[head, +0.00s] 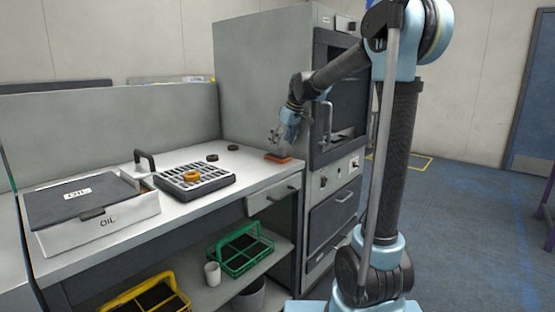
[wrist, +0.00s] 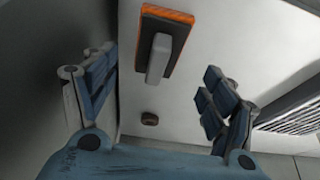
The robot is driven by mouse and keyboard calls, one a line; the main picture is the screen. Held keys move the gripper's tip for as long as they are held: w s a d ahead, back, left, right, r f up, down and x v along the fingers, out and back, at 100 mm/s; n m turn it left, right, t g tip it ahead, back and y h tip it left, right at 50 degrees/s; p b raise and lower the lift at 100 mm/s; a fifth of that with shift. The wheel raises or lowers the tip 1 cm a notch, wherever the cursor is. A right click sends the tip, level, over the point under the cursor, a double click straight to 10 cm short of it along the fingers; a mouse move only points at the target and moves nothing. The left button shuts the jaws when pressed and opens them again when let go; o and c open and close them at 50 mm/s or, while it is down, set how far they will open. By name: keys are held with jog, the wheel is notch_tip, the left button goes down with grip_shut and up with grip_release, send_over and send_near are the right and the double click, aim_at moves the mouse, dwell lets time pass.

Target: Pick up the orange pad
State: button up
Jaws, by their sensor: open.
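The orange pad (head: 278,156) lies on the white bench top near the tall grey cabinet, in the head view. In the wrist view the orange pad (wrist: 180,17) shows an orange edge around a dark face, with a light grey block-like handle (wrist: 158,60) on it. My gripper (head: 277,137) is above the pad in the head view. In the wrist view my gripper (wrist: 158,95) has its two blue-padded fingers spread wide, with nothing between them. The pad lies beyond the fingertips, towards the top of the picture.
A black tray (head: 222,184) with a grid and an orange ring (head: 191,176) stands left of the pad. Small dark discs (head: 212,157) lie behind it. An OIL box (head: 95,220) stands at the left. The grey cabinet (head: 262,70) rises close beside my gripper.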

aim_at(279, 148)
jog(key=shift+w+x, duration=0.15)
jog(key=shift+x, duration=1.3)
jog(key=shift+w+x, duration=0.1)
jog(key=shift+x, duration=1.35)
jog(key=shift+r, duration=0.1)
jog(key=c, duration=1.3)
jog(key=shift+r, duration=0.1)
notch_tip(279, 148, up, 10)
jog(key=shift+f, duration=0.1)
